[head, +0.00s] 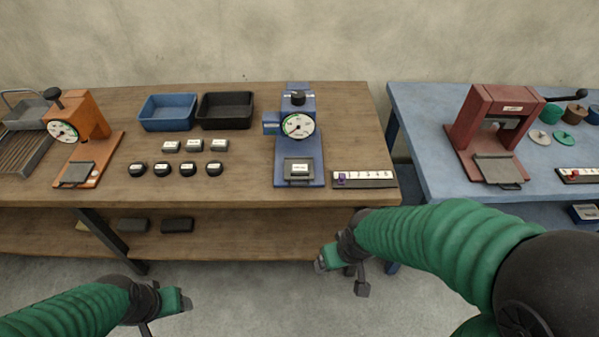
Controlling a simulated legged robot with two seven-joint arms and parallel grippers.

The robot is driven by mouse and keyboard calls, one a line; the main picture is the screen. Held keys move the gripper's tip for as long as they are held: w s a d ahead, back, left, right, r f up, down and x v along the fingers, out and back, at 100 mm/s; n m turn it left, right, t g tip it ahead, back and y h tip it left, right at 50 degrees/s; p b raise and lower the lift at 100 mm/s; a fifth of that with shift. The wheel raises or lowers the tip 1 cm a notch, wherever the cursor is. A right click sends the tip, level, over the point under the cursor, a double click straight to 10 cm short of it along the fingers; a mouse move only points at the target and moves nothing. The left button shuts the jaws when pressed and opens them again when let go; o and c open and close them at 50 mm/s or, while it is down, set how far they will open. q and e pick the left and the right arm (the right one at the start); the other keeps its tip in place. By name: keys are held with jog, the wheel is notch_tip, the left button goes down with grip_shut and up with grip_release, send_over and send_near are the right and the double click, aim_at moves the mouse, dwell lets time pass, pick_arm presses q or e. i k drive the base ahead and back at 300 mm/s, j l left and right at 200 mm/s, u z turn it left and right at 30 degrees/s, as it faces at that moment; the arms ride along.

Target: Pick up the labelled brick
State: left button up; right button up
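The label text is too small to read. A labelled plate or block (299,170) also lies on the base of the blue press (299,127). My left gripper (168,317) is low at the front left, in front of the table and apart from the bricks. My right gripper (345,274) is before the table's front edge, below the blue press. Both look open and empty.
A blue bin (168,113) and a black bin (226,111) stand behind. An orange press (87,133) is at left. A scale strip (363,179) lies at right. A blue table (425,130) holds a red press (497,130).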

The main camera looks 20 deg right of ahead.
aim_at(297, 170)
jog(key=i+l, duration=0.15)
jog(key=i, duration=0.2)
jog(key=i+l, duration=0.2)
jog(key=i, duration=0.2)
jog(key=i+l, duration=0.15)
jog(key=i, duration=0.2)
